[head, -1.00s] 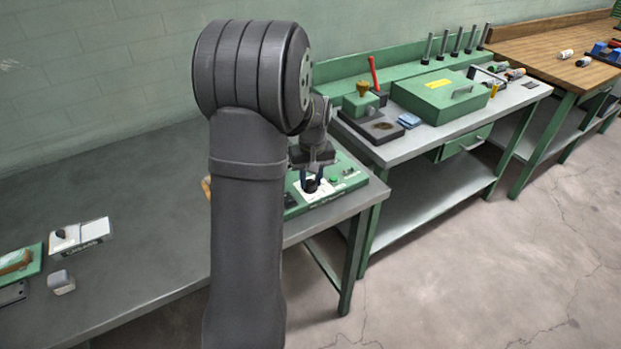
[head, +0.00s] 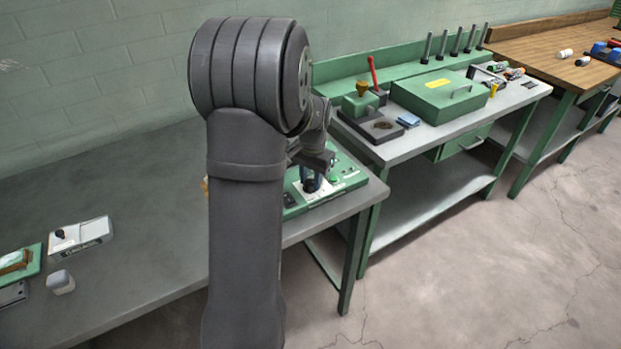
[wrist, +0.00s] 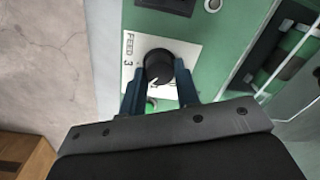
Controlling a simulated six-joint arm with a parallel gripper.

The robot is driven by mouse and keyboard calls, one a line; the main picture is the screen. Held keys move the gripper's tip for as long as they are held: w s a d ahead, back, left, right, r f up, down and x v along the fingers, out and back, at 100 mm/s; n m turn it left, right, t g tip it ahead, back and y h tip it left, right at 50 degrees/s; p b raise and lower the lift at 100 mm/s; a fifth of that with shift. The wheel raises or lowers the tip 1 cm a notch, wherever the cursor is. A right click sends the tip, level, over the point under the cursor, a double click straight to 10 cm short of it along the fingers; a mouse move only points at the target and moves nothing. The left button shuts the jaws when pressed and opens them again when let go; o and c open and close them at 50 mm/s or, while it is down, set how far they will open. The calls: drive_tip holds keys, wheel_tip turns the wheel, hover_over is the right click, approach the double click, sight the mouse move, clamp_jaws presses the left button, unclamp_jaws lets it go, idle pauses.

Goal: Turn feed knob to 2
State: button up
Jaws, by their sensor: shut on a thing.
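The feed knob (wrist: 158,66) is black and round with a white pointer line, and sits on a white plate (wrist: 132,42) marked "FEED" and "3" in the wrist view. My gripper (wrist: 158,78) has its blue fingers on both sides of the knob and is shut on it. The pointer line shows near the lower left of the knob; the other numbers on the plate are hidden by my fingers or not readable. In the head view, my gripper (head: 312,183) is at the green control panel (head: 345,183), and the knob is mostly hidden there.
The panel stands near the right end of a grey bench (head: 130,200). A small green button (head: 333,178) is beside my gripper. A second bench to the right holds a green box (head: 438,97). A white device (head: 80,237) lies far left.

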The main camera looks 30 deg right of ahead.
drive_tip(key=shift+m, duration=0.6)
drive_tip(key=o, duration=1)
drive_tip(key=r, duration=1.7)
drive_tip(key=shift+s+d+r, duration=0.1)
drive_tip(key=shift+s+r, duration=0.15)
drive_tip(key=shift+s, duration=0.1)
drive_tip(key=shift+f, duration=0.15)
drive_tip(key=f, duration=1.7)
drive_tip(key=shift+w+f, duration=0.1)
drive_tip(key=shift+w, duration=0.2)
